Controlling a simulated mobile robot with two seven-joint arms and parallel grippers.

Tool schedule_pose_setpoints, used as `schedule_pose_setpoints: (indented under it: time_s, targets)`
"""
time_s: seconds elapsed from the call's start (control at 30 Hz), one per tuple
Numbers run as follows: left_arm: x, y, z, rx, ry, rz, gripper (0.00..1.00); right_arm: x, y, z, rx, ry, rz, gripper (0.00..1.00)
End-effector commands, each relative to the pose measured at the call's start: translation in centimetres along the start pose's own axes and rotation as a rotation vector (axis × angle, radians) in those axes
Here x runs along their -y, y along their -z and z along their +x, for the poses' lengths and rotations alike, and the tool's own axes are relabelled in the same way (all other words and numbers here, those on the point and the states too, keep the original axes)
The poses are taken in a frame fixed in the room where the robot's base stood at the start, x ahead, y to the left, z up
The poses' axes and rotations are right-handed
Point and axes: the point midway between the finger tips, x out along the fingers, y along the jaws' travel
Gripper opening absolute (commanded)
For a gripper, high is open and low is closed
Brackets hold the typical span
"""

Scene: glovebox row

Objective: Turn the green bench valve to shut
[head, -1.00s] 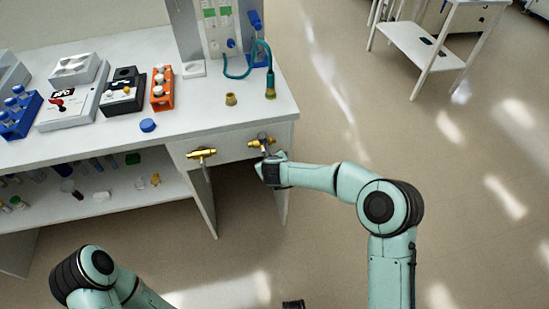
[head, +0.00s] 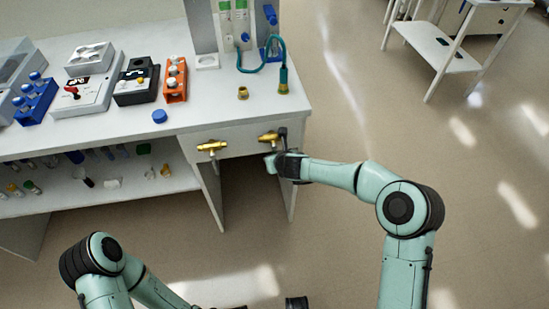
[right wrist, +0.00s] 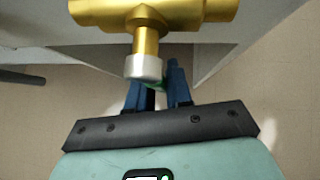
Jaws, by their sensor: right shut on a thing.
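Two brass valves stick out of the bench's front panel. In the right wrist view the brass body (right wrist: 150,12) fills the top, with a stem and silver collar (right wrist: 144,67) pointing down towards me. My right gripper's blue fingers (right wrist: 157,88) are shut on a green part (right wrist: 155,86) just below the collar, the green valve's handle, mostly hidden.
The other brass valve (head: 212,147) is just left of the held one. The bench top (head: 210,108) carries a blue rack (head: 36,98), an orange rack (head: 175,80) and a teal hose (head: 283,65). Open floor lies right of the bench, with a white cart (head: 440,48) beyond.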

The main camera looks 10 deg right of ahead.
Motion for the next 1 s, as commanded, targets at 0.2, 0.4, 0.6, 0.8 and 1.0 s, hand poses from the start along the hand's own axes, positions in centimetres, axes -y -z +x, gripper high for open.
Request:
schedule_pose_setpoints:
  time_s: [0.2, 0.4, 0.6, 0.8, 1.0]
  targets:
    - [0.0, 0.0, 0.0, 0.0, 0.0, 0.0, 0.43, -0.2, -0.1, 0.0, 0.002, -0.003, -0.002, 0.4]
    - [0.0, 0.0, 0.0, 0.0, 0.0, 0.0, 0.43, -0.1, -0.1, 0.0, 0.001, -0.001, -0.002, 0.4]
    - [0.0, 0.0, -0.1, 0.0, 0.0, 0.0, 0.43, 0.0, -0.1, -1.0, 0.002, 0.0, -0.003, 0.4]
    - [-0.1, -0.1, -0.3, 0.004, 0.001, 0.0, 0.43, 0.0, -0.3, -5.0, 0.004, 0.002, -0.005, 0.4]
    - [-0.1, -0.4, -0.8, 0.012, 0.003, -0.001, 0.43, 0.0, -0.3, -9.6, 0.004, 0.0, -0.005, 0.4]
